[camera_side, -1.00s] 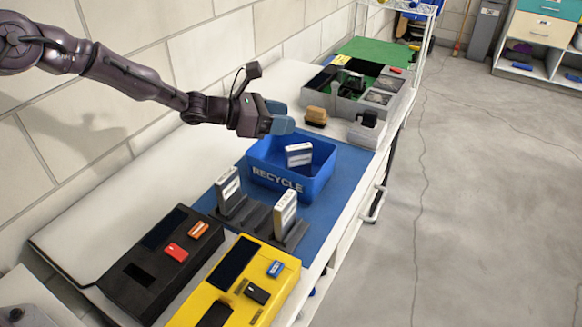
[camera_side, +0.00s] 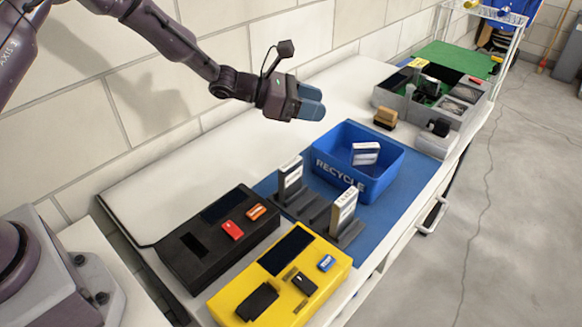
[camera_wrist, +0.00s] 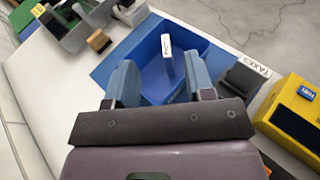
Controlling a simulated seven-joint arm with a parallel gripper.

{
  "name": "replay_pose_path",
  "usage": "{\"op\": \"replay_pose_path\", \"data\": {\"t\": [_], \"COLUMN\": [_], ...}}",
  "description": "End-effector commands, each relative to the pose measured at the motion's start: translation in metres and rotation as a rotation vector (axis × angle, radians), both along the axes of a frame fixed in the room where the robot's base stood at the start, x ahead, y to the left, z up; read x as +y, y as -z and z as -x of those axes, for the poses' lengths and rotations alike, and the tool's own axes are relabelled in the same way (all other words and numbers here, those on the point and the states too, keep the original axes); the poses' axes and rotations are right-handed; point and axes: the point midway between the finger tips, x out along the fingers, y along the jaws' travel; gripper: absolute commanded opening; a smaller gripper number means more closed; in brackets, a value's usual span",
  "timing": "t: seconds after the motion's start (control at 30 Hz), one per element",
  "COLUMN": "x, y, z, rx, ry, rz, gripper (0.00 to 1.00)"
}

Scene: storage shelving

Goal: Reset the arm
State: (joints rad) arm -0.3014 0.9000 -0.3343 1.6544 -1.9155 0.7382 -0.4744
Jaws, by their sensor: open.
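My gripper (camera_side: 312,103) is open and empty, held above the white bench beside the blue bin, on its wall side. In the wrist view its two blue-grey fingers (camera_wrist: 159,88) are spread apart, with the bin beyond them. The blue bin (camera_side: 345,185), marked RECYCLE, sits on a blue mat. One white box (camera_side: 366,153) lies tilted inside the bin; it also shows between the fingertips in the wrist view (camera_wrist: 167,55), farther away and apart from them.
Two white boxes stand upright in dark holders (camera_side: 317,210) before the bin. A black case (camera_side: 205,245) and a yellow case (camera_side: 285,280) lie nearer. Behind the bin are a wooden brush (camera_side: 386,118) and a grey organizer (camera_side: 440,98). The bench along the wall (camera_side: 200,180) is clear.

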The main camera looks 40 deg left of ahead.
Motion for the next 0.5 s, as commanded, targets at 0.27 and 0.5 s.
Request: {"op": "replay_pose_path", "data": {"t": [0.27, 0.5], "x": [-0.015, -0.015], "y": [0.018, -0.016], "z": [0.043, 0.134], "rx": [-0.092, -0.329], "ry": [0.263, 0.783], "rz": [-0.202, -0.628], "gripper": [0.49, 0.49]}}
